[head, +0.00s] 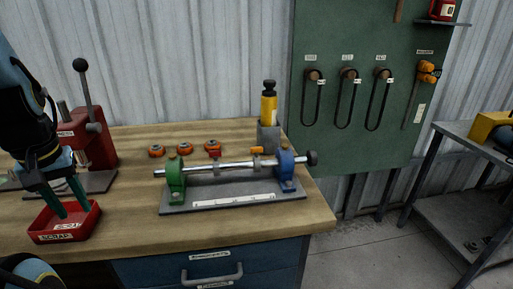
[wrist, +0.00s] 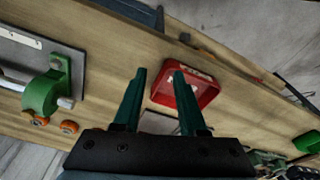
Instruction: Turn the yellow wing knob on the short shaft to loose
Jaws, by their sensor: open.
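A shaft (head: 225,164) lies across a green bracket (head: 175,180) and a blue bracket (head: 286,172) on a grey base plate. A small yellowish piece (head: 284,147) sits on top of the blue bracket; whether it is the wing knob, and how it is turned, is too small to tell. A dark round knob (head: 312,158) is at the shaft's right end. My gripper (head: 71,207) is open and empty above the red scrap tray, left of the fixture. The wrist view shows its parted fingers (wrist: 160,75) and the green bracket (wrist: 42,94) at left.
The red scrap tray (head: 92,222) is under my gripper. A red lever press (head: 95,145) stands behind it. Several orange-and-dark round parts (head: 184,149) lie behind the fixture. A yellow bottle (head: 269,105) stands behind the blue bracket. The bench front between tray and fixture is clear.

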